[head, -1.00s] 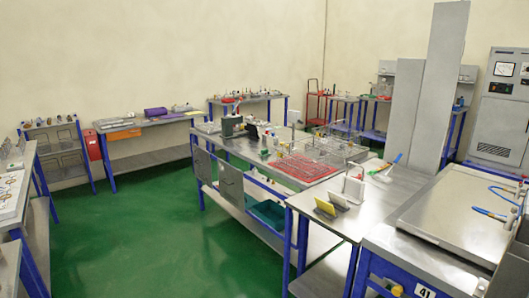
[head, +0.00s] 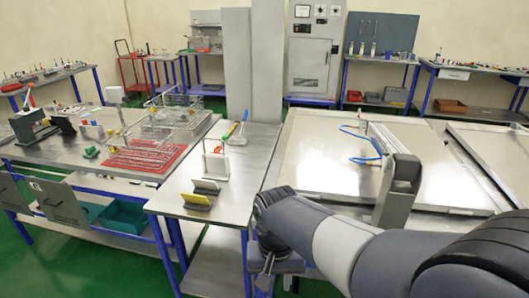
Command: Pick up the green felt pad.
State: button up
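I cannot make out a green felt pad for certain. A small green item (head: 90,151) lies on the long steel table, left of the red mat (head: 130,158), but it is too small to identify. My arm reaches in from the lower right. My gripper (head: 265,279) seems to be the dark part hanging below the arm's end, in front of the narrow steel table. It is small and dark, so its fingers cannot be read.
The narrow steel table (head: 215,228) carries a yellow pad-like piece (head: 196,198), a white stand (head: 216,163) and a blue-handled tool (head: 244,116). A large steel lid (head: 325,150) with a blue hose lies to the right. Green floor is open at the lower left.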

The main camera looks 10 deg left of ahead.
aim_at(90, 150)
jog(key=i+j+z, duration=0.1)
jog(key=j, duration=2.45)
jog(key=i+j, duration=0.15)
jog(key=j, duration=0.35)
jog(key=i+j+z, duration=0.1)
jog(key=j, duration=0.45)
jog(key=i+j, duration=0.1)
jog(key=j, duration=0.4)
jog(key=i+j+z, duration=0.1)
jog(key=j, duration=0.45)
jog(key=i+j, duration=0.1)
jog(key=j, duration=0.4)
jog(key=i+j, duration=0.35)
jog(key=i+j+z, duration=0.1)
jog(key=i+j, duration=0.25)
jog(key=j, duration=0.25)
